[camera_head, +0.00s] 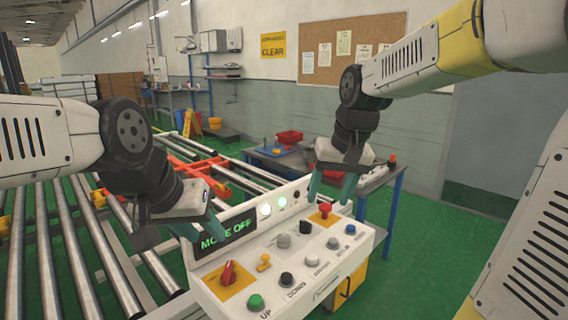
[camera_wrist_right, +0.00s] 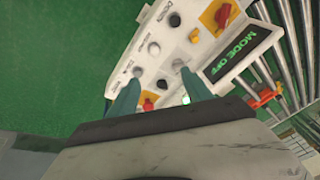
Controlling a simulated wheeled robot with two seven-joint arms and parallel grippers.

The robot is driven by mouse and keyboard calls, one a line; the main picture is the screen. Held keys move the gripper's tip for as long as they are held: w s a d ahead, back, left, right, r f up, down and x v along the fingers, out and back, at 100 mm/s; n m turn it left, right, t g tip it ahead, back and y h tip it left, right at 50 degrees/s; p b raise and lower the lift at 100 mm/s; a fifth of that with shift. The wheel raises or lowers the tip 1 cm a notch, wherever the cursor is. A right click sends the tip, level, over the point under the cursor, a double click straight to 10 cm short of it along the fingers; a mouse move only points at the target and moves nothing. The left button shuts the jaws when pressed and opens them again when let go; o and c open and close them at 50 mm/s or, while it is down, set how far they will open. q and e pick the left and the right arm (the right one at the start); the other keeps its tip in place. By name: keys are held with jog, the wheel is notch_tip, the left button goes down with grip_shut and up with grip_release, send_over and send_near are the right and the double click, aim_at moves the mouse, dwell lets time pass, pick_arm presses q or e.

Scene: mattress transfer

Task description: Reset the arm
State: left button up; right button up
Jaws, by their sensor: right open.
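The white control panel (camera_head: 318,283) stands in front of me, with a screen (camera_head: 226,233) reading MODE OFF in green. It carries a red rotary switch (camera_head: 229,272), a yellow toggle (camera_head: 263,262), a green button (camera_head: 256,301), a red button (camera_head: 325,209) on a yellow plate, and several other knobs. My right gripper (camera_head: 331,190) is open and empty above the panel's far right end. In the right wrist view its fingers (camera_wrist_right: 160,88) are spread over the panel. My left gripper (camera_head: 196,229) hangs by the panel's left end near the screen; its finger gap is unclear.
A roller conveyor (camera_head: 80,240) with orange parts (camera_head: 205,176) runs along the left. A grey wall with a corkboard (camera_head: 350,48) stands at the back. Green floor is clear at the right.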

jog(key=s+d+t, duration=0.3)
jog(key=s+d, duration=0.1)
jog(key=s, duration=0.9)
jog(key=shift+s+f, duration=0.15)
jog(key=shift+s, duration=0.25)
jog(key=shift+d, duration=0.1)
dwell(0.9)
